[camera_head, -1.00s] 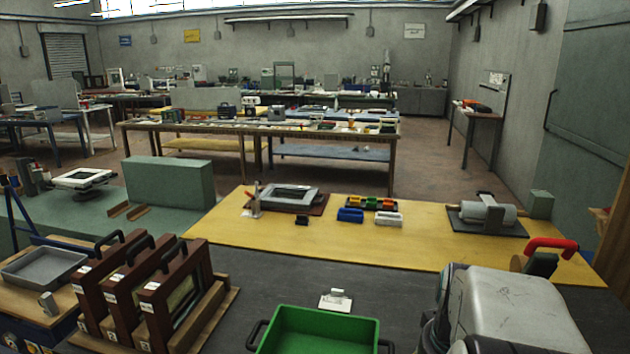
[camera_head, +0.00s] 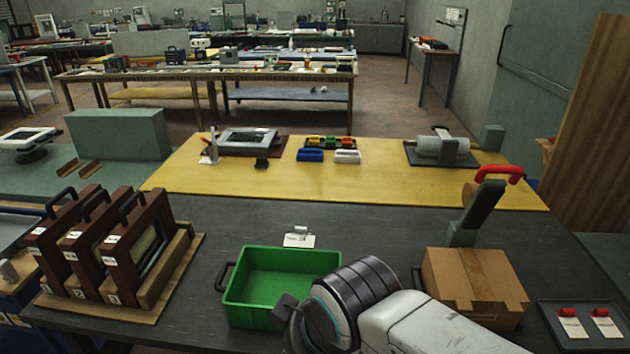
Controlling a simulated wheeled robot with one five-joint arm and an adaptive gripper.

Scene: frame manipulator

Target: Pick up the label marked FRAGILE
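Two white labels, a left one (camera_head: 572,327) and a right one (camera_head: 607,327), each with a red piece at its top, lie in a dark tray (camera_head: 546,314) at the lower right. Their print is too small to read, so I cannot tell which is marked FRAGILE. My arm reaches in from the bottom edge. The dark end of my gripper (camera_head: 287,311) is at the front right of the green bin, well left of the labels. Its fingers are mostly hidden, and whether they are open does not show.
A cardboard box (camera_head: 474,285) stands between my arm and the label tray. The empty green bin (camera_head: 241,315) is at the centre, with a small white card (camera_head: 299,239) behind it. Framed screens (camera_head: 134,246) stand in a rack at left.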

